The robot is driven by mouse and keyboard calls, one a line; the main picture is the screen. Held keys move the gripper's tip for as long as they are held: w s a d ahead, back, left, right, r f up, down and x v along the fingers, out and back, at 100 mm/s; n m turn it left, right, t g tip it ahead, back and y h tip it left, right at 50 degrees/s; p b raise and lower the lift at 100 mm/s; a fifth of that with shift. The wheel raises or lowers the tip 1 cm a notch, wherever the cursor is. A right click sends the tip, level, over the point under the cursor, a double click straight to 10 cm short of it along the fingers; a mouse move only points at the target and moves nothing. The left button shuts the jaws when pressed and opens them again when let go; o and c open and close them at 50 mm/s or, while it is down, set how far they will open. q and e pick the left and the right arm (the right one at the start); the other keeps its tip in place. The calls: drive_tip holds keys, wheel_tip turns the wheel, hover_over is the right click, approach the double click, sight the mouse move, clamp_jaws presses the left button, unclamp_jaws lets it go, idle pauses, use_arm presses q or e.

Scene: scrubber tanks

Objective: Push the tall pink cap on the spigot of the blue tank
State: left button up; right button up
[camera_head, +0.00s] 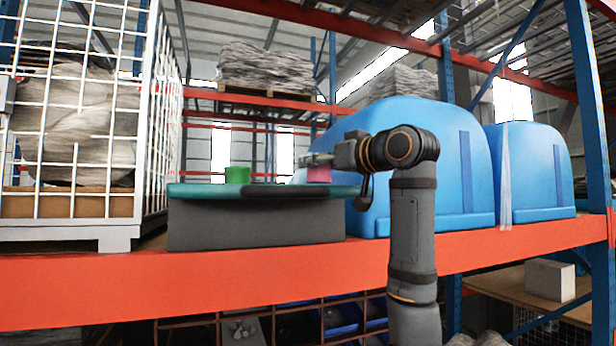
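A pink cap (319,174) stands near the right end of the teal-topped grey stand (256,222). A shorter-looking green cap (237,174) stands on the same top, to the left. My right gripper (312,158) points left, level with the top of the pink cap and overlapping it in view. Whether its fingers touch the cap or are apart is too small to tell. The large blue tank (450,178) sits on the shelf behind my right arm. No spigot can be made out. My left gripper is out of view.
A second blue tank (535,175) stands to the right. A white wire cage (110,140) with a wrapped load is at the left. The orange shelf beam (130,290) runs across the front. A blue rack post (590,110) stands at the right.

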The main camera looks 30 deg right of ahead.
sight(308, 173)
drive_tip(key=shift+s+f, duration=0.1)
drive_tip(key=shift+f, duration=0.25)
drive_tip(key=shift+s+a, duration=0.1)
drive_tip(key=shift+s, duration=0.05)
drive_tip(key=shift+a+r, duration=0.1)
drive_tip(key=shift+r, duration=0.05)
drive_tip(key=w+p, duration=0.3)
drive_tip(key=shift+a+r, duration=0.25)
drive_tip(key=shift+r, duration=0.05)
drive_tip(key=shift+w+d+f+p, duration=0.1)
drive_tip(key=shift+w+f+p, duration=0.2)
drive_tip(key=shift+w+f, duration=0.4)
drive_tip(key=shift+d+f, duration=0.1)
drive_tip(key=shift+f, duration=0.1)
drive_tip(key=shift+s, duration=0.25)
drive_tip(key=shift+s+f, duration=0.1)
drive_tip(key=shift+f, duration=0.05)
drive_tip(key=o, duration=1.1)
drive_tip(key=shift+w, duration=0.25)
drive_tip(key=shift+o, duration=0.2)
drive_tip(key=shift+s, duration=0.1)
